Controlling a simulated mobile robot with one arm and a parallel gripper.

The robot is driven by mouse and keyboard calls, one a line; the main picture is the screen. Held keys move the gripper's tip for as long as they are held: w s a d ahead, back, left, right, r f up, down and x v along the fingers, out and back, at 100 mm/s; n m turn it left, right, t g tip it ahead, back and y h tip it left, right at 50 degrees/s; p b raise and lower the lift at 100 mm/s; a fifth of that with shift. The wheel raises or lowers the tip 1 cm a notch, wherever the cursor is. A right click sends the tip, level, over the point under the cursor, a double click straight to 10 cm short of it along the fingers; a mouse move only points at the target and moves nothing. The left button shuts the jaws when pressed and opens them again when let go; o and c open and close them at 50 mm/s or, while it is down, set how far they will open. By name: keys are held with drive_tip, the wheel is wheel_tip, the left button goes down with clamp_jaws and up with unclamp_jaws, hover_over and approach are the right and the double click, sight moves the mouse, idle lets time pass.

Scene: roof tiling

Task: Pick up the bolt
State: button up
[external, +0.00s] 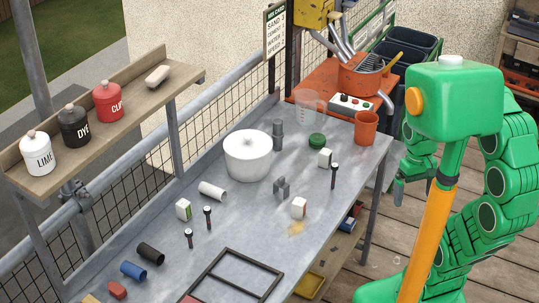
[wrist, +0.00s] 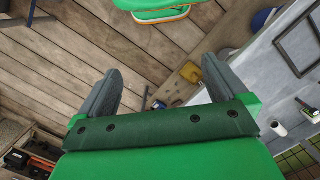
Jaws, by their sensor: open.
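Three dark upright pins with pale heads, which look like bolts, stand on the grey table (external: 250,215). One bolt (external: 334,176) is at the right side, and two more, a taller bolt (external: 208,217) and a shorter bolt (external: 188,238), are at the front left. I cannot tell which one the task means. My gripper (external: 414,187) hangs off the table's right side, apart from all of them. In the wrist view my gripper (wrist: 160,66) is open, with nothing between its grey fingers and the plank floor beyond.
A white lidded pot (external: 247,157), a white cylinder (external: 212,191), small white blocks (external: 298,208) and a grey bracket (external: 281,189) crowd the table. An orange cup (external: 366,127) stands at the right edge. A dark frame (external: 232,278) lies at the front. A shelf (external: 130,120) runs along the left.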

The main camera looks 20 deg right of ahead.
drive_tip(key=shift+s+d+f+m, duration=0.1)
drive_tip(key=shift+s+f+m, duration=0.05)
drive_tip(key=shift+s, duration=0.4)
drive_tip(key=shift+s+f+m, duration=0.15)
drive_tip(key=shift+s, duration=0.4)
drive_tip(key=c, duration=1.1)
drive_tip(key=shift+o, duration=0.2)
